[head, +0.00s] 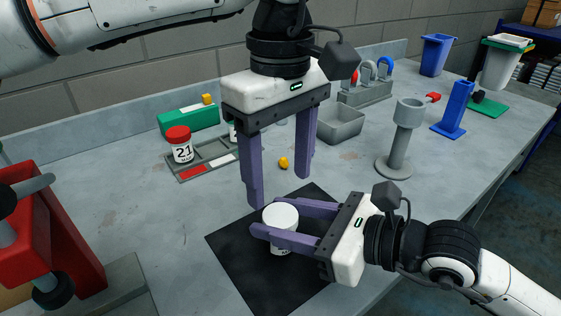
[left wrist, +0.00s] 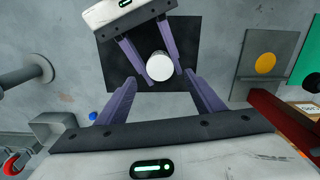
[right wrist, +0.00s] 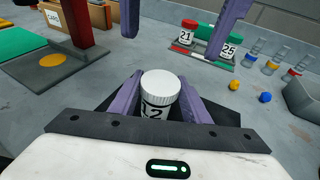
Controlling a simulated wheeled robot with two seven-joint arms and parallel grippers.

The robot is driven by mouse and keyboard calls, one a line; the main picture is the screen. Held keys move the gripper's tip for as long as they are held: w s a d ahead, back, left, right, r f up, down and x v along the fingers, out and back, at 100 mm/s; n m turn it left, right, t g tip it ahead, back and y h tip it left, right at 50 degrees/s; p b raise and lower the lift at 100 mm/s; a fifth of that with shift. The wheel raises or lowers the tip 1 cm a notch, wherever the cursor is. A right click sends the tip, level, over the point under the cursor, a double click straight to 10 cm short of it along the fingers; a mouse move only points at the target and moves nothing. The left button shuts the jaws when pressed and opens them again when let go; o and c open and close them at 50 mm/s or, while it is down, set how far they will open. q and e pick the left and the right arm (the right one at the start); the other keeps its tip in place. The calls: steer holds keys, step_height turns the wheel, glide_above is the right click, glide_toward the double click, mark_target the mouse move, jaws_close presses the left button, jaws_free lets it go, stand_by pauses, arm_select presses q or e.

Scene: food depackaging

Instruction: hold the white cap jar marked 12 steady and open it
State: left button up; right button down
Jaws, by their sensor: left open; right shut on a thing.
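The white cap jar marked 12 (head: 281,217) stands upright on the black mat (head: 237,262), its cap on. Its "12" label (right wrist: 155,110) shows partly in the right wrist view. My right gripper (head: 265,217) is shut on the jar body from the side, one finger on each side. My left gripper (head: 283,190) points down, open and empty, above and slightly behind the jar. In the left wrist view the white cap (left wrist: 160,67) shows from above, beyond the open fingers. The right fingers hide part of the jar and its label.
A tray (head: 212,153) behind the mat holds a red-capped jar marked 21 (head: 180,146) and a jar marked 25 (right wrist: 226,50). A grey post stand (head: 401,140) is at right. A red fixture (head: 55,235) stands at left. A yellow piece (head: 283,163) lies behind.

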mark_target(280, 215)
arm_select(q)
steer(key=m, duration=0.6)
steer(key=shift+r+m, duration=0.3)
steer(key=m, duration=0.3)
steer(key=shift+r+m, duration=0.2)
steer(key=shift+m, duration=0.2)
steer(key=m, duration=0.4)
steer(key=shift+r, duration=0.15)
steer(key=shift+m, duration=0.3)
steer(key=shift+f, duration=4)
steer(key=c, duration=1.2)
steer(key=shift+o, duration=0.5)
steer(key=n, duration=0.2)
steer(key=shift+n, duration=0.4)
arm_select(e)
steer(key=shift+w, duration=0.1)
arm_select(q)
steer(key=shift+n, duration=0.3)
arm_select(e)
steer(key=shift+w+d, duration=0.1)
steer(key=shift+d, duration=0.05)
